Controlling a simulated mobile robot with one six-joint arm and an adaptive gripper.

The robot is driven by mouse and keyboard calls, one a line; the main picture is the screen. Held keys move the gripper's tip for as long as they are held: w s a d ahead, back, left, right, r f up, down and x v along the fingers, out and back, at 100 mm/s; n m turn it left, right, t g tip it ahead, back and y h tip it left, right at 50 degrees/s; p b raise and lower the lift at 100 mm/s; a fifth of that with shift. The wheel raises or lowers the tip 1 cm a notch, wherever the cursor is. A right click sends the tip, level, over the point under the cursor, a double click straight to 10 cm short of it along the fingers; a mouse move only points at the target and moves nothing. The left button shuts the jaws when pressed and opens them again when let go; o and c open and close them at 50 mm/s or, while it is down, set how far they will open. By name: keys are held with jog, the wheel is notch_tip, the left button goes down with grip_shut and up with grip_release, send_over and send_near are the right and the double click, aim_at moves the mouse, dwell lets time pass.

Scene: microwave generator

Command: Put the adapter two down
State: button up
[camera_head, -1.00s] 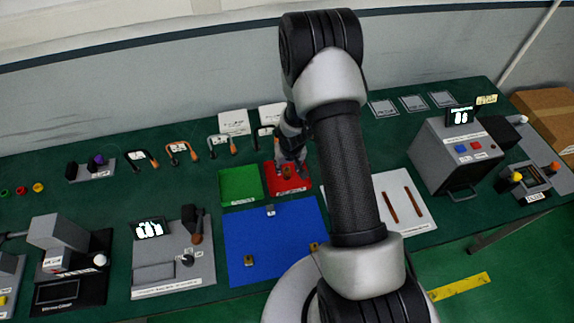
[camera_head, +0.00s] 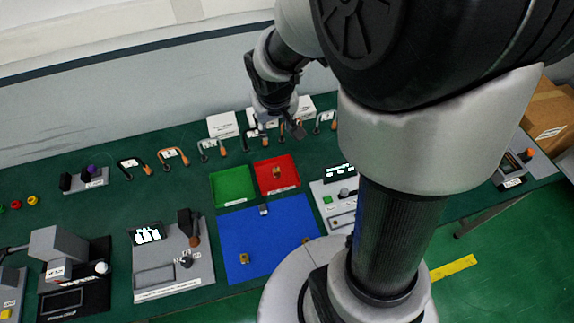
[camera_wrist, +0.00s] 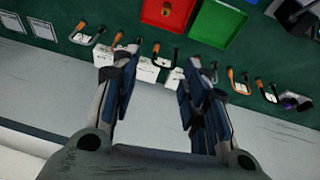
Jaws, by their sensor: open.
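A small brown-gold piece, which looks like an adapter (camera_head: 277,172), sits in the red tray (camera_head: 291,185). No readable label shows whether it is adapter two. The wrist view also shows the piece (camera_wrist: 166,9) inside the red tray (camera_wrist: 179,22), beyond the fingertips. My gripper (camera_head: 281,131) is raised over the back of the table, behind the red tray and apart from the piece. In the wrist view my gripper (camera_wrist: 155,75) has its two fingers spread with nothing between them.
A green tray (camera_head: 233,187) adjoins the red one on the left. The blue mat (camera_head: 268,245) in front bears a few small pieces. Handled tools and white boxes (camera_head: 222,125) line the back. A grey device (camera_head: 170,262) stands left of the mat. My arm hides much of the right side.

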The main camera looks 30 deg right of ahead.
jog(key=s+a+r, duration=0.3)
jog(key=s+r, duration=0.3)
jog(key=s, duration=0.4)
jog(key=s+a+r+n+y, duration=0.1)
jog(key=s+a+r, duration=0.3)
jog(key=s, duration=0.6)
notch_tip(320, 180, up, 3)
jog(key=shift+a+f+n+t, duration=0.1)
jog(key=shift+a+n+t, duration=0.05)
jog(key=shift+n+t, duration=0.2)
